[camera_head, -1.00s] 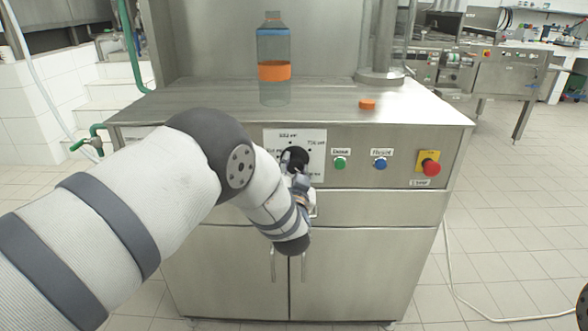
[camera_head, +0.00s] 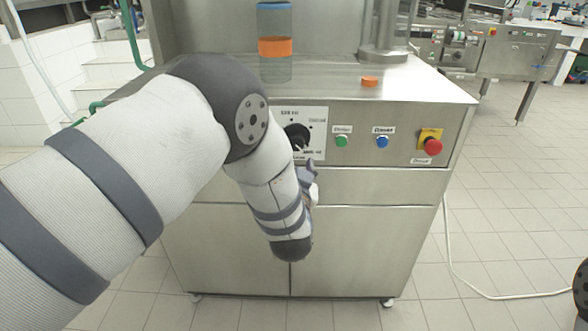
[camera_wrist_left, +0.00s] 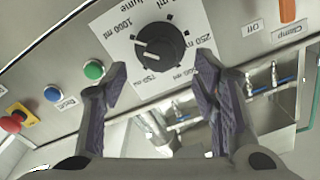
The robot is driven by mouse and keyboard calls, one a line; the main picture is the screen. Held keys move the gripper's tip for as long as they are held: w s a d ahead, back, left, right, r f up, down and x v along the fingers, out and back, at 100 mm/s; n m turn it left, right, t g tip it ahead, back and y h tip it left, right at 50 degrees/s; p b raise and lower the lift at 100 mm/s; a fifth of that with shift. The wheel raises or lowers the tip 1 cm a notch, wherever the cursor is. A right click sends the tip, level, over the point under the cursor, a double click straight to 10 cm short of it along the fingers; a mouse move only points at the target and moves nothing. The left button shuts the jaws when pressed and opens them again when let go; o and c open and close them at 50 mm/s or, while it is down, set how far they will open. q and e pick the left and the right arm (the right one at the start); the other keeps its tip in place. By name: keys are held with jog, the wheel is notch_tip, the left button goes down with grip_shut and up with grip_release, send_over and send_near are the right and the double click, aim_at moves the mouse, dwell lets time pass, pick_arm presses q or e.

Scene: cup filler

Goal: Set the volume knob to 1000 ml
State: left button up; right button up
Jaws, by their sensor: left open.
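The black volume knob (camera_head: 297,135) sits on a white label plate (camera_head: 318,115) at the left of the machine's front panel. In the left wrist view the knob (camera_wrist_left: 158,46) is fully visible, with volume labels around it, including 1000 ml at its upper left. A white mark shows on the knob's left side; I cannot tell exactly which label it points at. My left gripper (camera_wrist_left: 162,80) is open and empty, its two fingers apart and clear of the knob. In the head view the left gripper (camera_head: 309,176) is just below the knob, partly hidden by my arm.
Right of the knob are a green button (camera_head: 342,141), a blue button (camera_head: 382,142) and a red emergency button (camera_head: 432,146). A bottle with an orange band (camera_head: 275,47) and an orange cap (camera_head: 369,82) stand on the steel top.

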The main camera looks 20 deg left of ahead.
pick_arm(q)
jog(key=v, duration=0.6)
